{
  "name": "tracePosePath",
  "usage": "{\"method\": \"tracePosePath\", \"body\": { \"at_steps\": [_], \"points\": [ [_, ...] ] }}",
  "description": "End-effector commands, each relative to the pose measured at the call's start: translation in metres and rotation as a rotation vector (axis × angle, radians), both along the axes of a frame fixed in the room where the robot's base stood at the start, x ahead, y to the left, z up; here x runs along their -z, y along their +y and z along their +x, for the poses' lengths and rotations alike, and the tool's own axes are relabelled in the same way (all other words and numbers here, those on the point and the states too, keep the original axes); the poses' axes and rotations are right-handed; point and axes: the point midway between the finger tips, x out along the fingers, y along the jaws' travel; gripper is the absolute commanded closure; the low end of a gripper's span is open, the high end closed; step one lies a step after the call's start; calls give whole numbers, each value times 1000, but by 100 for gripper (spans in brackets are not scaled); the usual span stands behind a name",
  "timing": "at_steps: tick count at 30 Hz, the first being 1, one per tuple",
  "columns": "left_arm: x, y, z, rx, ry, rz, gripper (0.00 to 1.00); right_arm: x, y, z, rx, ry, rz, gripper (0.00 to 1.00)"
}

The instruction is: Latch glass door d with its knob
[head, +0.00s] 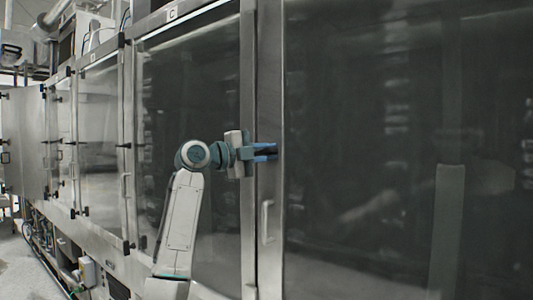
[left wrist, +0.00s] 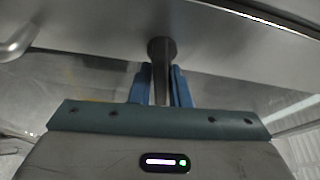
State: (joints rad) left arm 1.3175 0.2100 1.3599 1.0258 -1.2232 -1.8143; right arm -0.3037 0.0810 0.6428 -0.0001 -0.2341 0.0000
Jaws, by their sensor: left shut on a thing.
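The large glass door (head: 400,110) on the right of the head view comes after the door marked C, so it appears to be door d; its own label is out of view. It stands closed or nearly so. My left gripper (head: 266,152) is at its left metal frame, with blue fingers shut around the dark knob. In the left wrist view the knob (left wrist: 162,48) has a round base on the metal frame, and its lever runs down between the blue fingertips (left wrist: 160,88). In the head view the fingers hide the knob. My right gripper is not in view.
A bar handle (head: 267,222) sits on the same frame below my gripper. Door C (head: 185,100) and further glass doors line the washer to the left. A door panel (head: 22,140) stands swung out at the far left. Floor (head: 35,270) is free at lower left.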

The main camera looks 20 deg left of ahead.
Motion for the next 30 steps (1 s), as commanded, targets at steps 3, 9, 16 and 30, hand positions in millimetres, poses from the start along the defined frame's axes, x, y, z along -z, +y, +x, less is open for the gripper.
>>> {"method": "tracePosePath", "body": {
  "at_steps": [3, 9, 16, 30],
  "points": [
    [0, 1, 0, -2, 0, -1, 100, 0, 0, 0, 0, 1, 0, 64],
    [0, 1, 0, -2, 0, -1, 100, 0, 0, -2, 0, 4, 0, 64],
    [0, 0, 0, -2, 0, -1, 76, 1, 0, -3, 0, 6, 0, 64],
    [2, 10, -9, -4, -3, 1, 67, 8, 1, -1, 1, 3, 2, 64]
  ]
}}
